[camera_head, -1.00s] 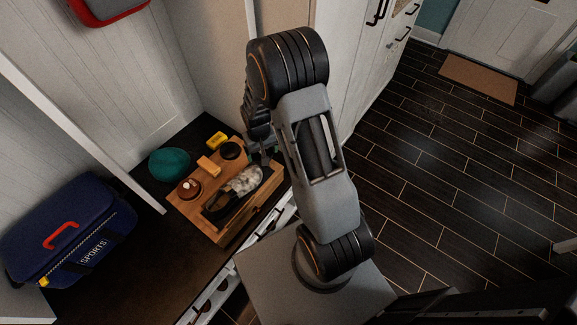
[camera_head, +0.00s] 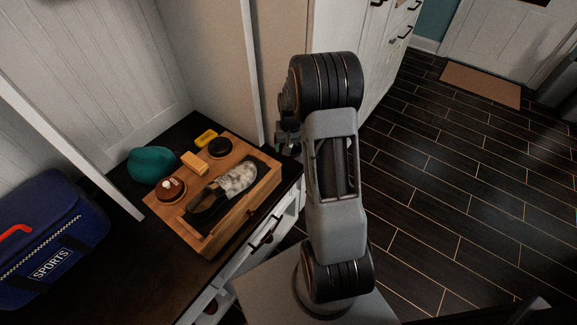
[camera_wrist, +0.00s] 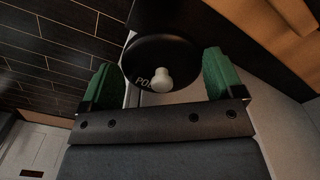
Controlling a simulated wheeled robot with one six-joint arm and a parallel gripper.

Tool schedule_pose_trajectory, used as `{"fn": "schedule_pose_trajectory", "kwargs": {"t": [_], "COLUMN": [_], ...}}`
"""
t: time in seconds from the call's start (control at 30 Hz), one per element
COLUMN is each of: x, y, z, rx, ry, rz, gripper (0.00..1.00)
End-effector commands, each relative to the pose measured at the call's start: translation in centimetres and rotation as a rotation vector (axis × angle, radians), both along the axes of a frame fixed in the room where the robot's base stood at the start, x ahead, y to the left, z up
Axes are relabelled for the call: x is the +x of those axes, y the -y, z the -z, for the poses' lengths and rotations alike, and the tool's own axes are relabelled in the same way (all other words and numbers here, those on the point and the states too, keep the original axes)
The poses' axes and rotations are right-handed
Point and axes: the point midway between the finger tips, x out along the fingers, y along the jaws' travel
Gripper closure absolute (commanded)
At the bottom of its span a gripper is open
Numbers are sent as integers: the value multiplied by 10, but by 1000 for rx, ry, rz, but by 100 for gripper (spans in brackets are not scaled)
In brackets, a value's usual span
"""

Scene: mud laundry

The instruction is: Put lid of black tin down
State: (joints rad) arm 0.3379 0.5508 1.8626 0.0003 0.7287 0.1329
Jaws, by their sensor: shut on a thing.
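My gripper (camera_wrist: 161,83) has its green fingers on either side of a round black lid (camera_wrist: 180,52) with a cream knob and pale letters, partly cut off. It is shut on this lid. In the head view, my gripper (camera_head: 287,137) is right of the wooden box, partly hidden behind my arm; the lid cannot be made out there. The black tin (camera_head: 218,147) stands at the back right of the wooden box's top (camera_head: 232,150).
The box also bears a brown tin with a pale knob (camera_head: 171,188), a tan block (camera_head: 194,163) and a shoe (camera_head: 225,190). A teal bundle (camera_head: 152,163), yellow item (camera_head: 206,138) and blue sports bag (camera_head: 45,235) are on the dark bench (camera_head: 150,260). A narrow bench strip right of the box is clear.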

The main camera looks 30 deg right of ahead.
Motion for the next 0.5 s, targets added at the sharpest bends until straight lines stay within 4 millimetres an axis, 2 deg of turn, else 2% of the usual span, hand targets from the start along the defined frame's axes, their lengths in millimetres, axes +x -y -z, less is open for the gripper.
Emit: {"fn": "schedule_pose_trajectory", "kwargs": {"t": [0.03,0.2,0.5], "x": [-1,0,0], "y": [-1,-1,-1], "z": [16,44,60], "rx": [1,0,0], "ry": [-4,-1,1], "rz": [-1,-1,-2], "gripper": [39,39,39]}}
